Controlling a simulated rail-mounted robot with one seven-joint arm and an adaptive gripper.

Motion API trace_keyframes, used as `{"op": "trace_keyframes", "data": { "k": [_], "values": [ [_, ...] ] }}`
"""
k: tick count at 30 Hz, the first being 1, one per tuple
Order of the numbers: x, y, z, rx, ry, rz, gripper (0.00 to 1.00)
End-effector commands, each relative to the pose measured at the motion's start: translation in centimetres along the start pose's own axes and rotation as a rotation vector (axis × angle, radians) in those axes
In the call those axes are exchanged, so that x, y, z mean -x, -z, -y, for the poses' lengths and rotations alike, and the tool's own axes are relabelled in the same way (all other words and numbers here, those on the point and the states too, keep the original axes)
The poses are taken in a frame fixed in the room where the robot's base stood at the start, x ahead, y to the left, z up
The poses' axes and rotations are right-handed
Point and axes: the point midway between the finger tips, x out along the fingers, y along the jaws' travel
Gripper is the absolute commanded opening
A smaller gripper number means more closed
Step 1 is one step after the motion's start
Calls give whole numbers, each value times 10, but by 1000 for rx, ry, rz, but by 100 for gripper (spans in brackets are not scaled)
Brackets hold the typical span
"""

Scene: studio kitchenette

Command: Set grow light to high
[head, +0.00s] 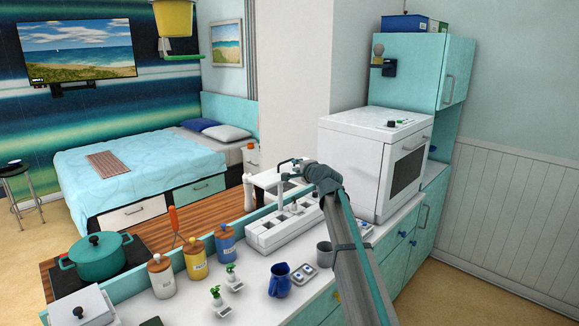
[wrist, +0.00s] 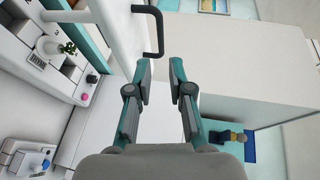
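No part is clearly readable as the grow light or its setting. A long white unit (head: 285,228) with several openings stands on the counter in the head view, partly behind my arm. In the wrist view, a white unit (wrist: 55,78) at the upper left holds a small green plant (wrist: 68,48) and has a pink round part (wrist: 84,97); I cannot tell if it is the same unit. My gripper (wrist: 160,72) is open and empty, its two fingers apart. It also shows small in the head view (head: 288,164), above the far end of the long unit.
A black bar handle (wrist: 158,30) lies beyond the fingertips. A white oven-like appliance (head: 368,165) stands right of my arm. Two small plants (head: 224,287), a blue jug (head: 279,280), a grey cup (head: 325,254) and lidded jars (head: 194,258) stand on the near counter.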

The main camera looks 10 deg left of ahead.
Motion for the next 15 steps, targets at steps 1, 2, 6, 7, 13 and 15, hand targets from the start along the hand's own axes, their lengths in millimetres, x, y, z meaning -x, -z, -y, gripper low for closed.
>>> {"op": "trace_keyframes", "data": {
  "k": [1,2,6,7,13,15],
  "values": [
    [-5,0,2,0,0,0,20],
    [-8,1,2,0,-1,0,20],
    [-26,1,2,0,-1,0,20],
    [-30,1,3,0,-1,0,20],
    [-66,1,4,0,-2,1,20],
    [-78,1,3,0,-2,1,20]
  ]
}}
